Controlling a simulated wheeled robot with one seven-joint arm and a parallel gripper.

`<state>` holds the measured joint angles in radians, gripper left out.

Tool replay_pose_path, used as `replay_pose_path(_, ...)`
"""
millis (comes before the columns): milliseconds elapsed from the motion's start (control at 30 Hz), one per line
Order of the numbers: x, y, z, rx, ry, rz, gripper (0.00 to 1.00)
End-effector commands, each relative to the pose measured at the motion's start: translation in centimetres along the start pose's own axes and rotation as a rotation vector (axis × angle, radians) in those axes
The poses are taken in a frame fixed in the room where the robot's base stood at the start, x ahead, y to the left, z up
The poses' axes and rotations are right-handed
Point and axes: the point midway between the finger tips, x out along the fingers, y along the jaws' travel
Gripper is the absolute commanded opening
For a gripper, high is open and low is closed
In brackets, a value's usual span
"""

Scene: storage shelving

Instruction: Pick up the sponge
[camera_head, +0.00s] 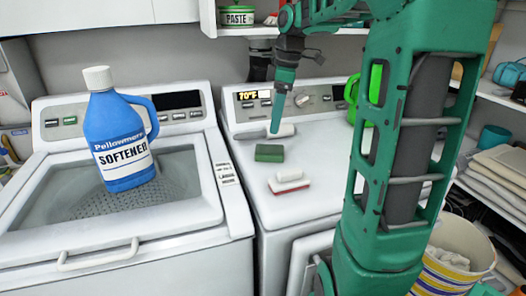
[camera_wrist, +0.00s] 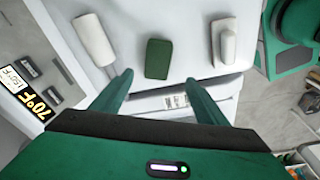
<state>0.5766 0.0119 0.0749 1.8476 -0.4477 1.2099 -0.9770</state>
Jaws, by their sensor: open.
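The sponge appears to be the dark green block (camera_head: 269,153) lying flat on top of the right-hand white machine. It also shows in the wrist view (camera_wrist: 158,58), ahead of and between my two fingers. My gripper (camera_head: 273,132) points down over the machine top, behind the sponge in the head view. In the wrist view my gripper (camera_wrist: 158,80) has its fingers spread wide with nothing between the tips. The sponge is fully visible there and apart from both fingers.
A white rounded item (camera_head: 281,131) lies behind the sponge, and a white-and-red brush-like item (camera_head: 289,182) in front. A green jug (camera_head: 376,92) stands partly behind my arm. A blue softener bottle (camera_head: 118,130) stands on the left washer (camera_head: 126,255). A shelf (camera_head: 262,31) hangs above.

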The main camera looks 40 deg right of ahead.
Motion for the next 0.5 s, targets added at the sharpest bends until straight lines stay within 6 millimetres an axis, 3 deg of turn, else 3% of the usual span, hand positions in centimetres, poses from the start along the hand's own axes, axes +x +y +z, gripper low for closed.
replay_pose_path(200,3.4,-0.1,0.1,0.003,0.0,-0.006,0.67)
replay_pose_path(500,5.6,0.1,0.2,0.004,-0.001,-0.003,0.67)
